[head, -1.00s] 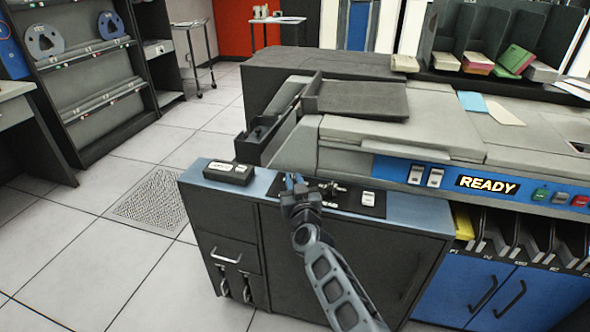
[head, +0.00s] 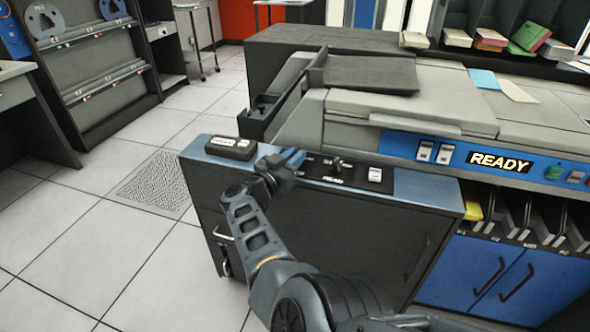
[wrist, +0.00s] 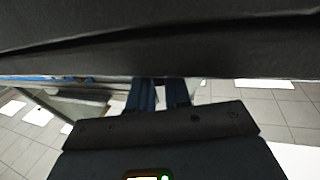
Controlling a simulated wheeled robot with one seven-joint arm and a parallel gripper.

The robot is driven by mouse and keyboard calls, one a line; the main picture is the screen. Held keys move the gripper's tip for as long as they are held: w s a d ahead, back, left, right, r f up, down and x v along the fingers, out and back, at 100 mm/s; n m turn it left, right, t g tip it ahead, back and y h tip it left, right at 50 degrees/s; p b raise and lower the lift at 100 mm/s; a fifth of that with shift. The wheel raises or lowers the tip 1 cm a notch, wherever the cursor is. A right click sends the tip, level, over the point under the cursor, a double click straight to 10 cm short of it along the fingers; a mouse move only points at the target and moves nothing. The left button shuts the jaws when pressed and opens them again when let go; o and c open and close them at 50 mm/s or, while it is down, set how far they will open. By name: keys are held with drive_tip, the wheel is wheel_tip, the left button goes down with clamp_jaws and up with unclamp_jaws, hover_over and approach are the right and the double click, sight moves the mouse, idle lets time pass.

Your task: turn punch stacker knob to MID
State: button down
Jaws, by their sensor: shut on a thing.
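A black control panel (head: 350,180) lies on the blue-grey top of a low cabinet. A small dark knob (head: 338,164) by the label READ and a white switch (head: 375,174) show on it. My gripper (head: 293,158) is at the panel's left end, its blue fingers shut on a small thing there. This is where the punch stacker knob sits; the fingers hide it, and its pointer and markings cannot be read. In the wrist view the two blue fingers (wrist: 160,93) show end-on past the dark wrist housing, against a dark surface.
A small black box (head: 231,148) sits on the cabinet top left of my gripper. The grey machine (head: 420,112) with a READY display (head: 499,162) rises behind the panel. The tiled floor (head: 120,250) at left is clear.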

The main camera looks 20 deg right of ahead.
drive_tip(key=shift+w+f+m+g+h+b, duration=0.2)
drive_tip(key=shift+m+g+h+b, duration=0.6)
drive_tip(key=shift+b, duration=1.35)
drive_tip(key=shift+w+f+m+g+h+b, duration=0.2)
drive_tip(key=shift+m+g+b, duration=0.65)
drive_tip(key=shift+b, duration=1.3)
drive_tip(key=shift+s+r+g+h+b, duration=0.15)
drive_tip(key=shift+g+h+b, duration=0.15)
drive_tip(key=shift+g+b, duration=0.55)
drive_tip(key=shift+r+m+g+b, duration=0.15)
drive_tip(key=shift+m+g+b, duration=0.2)
drive_tip(key=shift+b, duration=0.7)
drive_tip(key=shift+r, duration=0.15)
drive_tip(key=c, duration=1.2)
unclamp_jaws()
drive_tip(key=shift+o, duration=0.2)
drive_tip(key=v, duration=0.7)
drive_tip(key=shift+a+b, duration=0.4)
drive_tip(key=shift+b, duration=0.05)
drive_tip(key=shift+s, duration=0.1)
